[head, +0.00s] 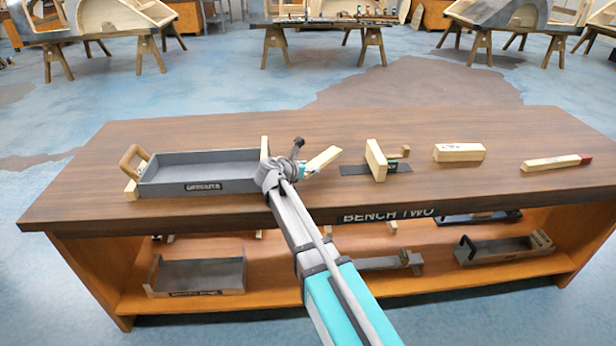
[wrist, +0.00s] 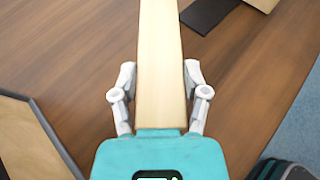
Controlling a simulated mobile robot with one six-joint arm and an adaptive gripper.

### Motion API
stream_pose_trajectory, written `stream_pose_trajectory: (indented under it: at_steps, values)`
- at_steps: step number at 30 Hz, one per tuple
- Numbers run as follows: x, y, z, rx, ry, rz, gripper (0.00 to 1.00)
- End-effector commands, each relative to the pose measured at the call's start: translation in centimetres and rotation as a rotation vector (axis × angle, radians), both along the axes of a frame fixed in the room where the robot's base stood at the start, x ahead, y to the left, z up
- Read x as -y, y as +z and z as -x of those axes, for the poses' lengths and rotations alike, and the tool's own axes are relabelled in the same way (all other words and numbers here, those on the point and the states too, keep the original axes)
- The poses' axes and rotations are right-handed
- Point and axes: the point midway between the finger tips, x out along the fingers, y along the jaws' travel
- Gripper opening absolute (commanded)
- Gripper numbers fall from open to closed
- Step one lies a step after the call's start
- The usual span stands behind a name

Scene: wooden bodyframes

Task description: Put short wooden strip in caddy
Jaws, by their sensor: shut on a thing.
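A pale short wooden strip (head: 324,158) is held in my gripper (head: 300,170). In the wrist view the strip (wrist: 160,60) runs away from the palm between the two fingers of my gripper (wrist: 158,78), which are shut on its sides. The grey caddy (head: 208,187), with a wooden handle at its left end and a wooden end piece at its right, stands on the bench just left of my gripper. Part of what looks like the caddy shows at the lower left of the wrist view (wrist: 28,140). My wrist hides the caddy's front right corner.
On the bench (head: 480,195), a wooden piece on a dark plate (head: 376,160), a wooden block (head: 458,152) and a red-ended strip (head: 552,164) stand to the right. A lower shelf holds grey trays (head: 200,276). The bench's back edge is clear.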

Motion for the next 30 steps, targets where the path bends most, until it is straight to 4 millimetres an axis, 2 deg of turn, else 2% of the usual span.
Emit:
stream_pose_trajectory:
  at_steps: [8, 18, 30]
  values:
    - [-0.1, -1.5, -1.1, 0.000, 0.000, 0.000, 0.09]
    - [-0.1, -3.9, -0.8, 0.000, 0.000, 0.000, 0.09]
    - [-0.1, -4.0, -0.8, 0.000, 0.000, 0.000, 0.09]
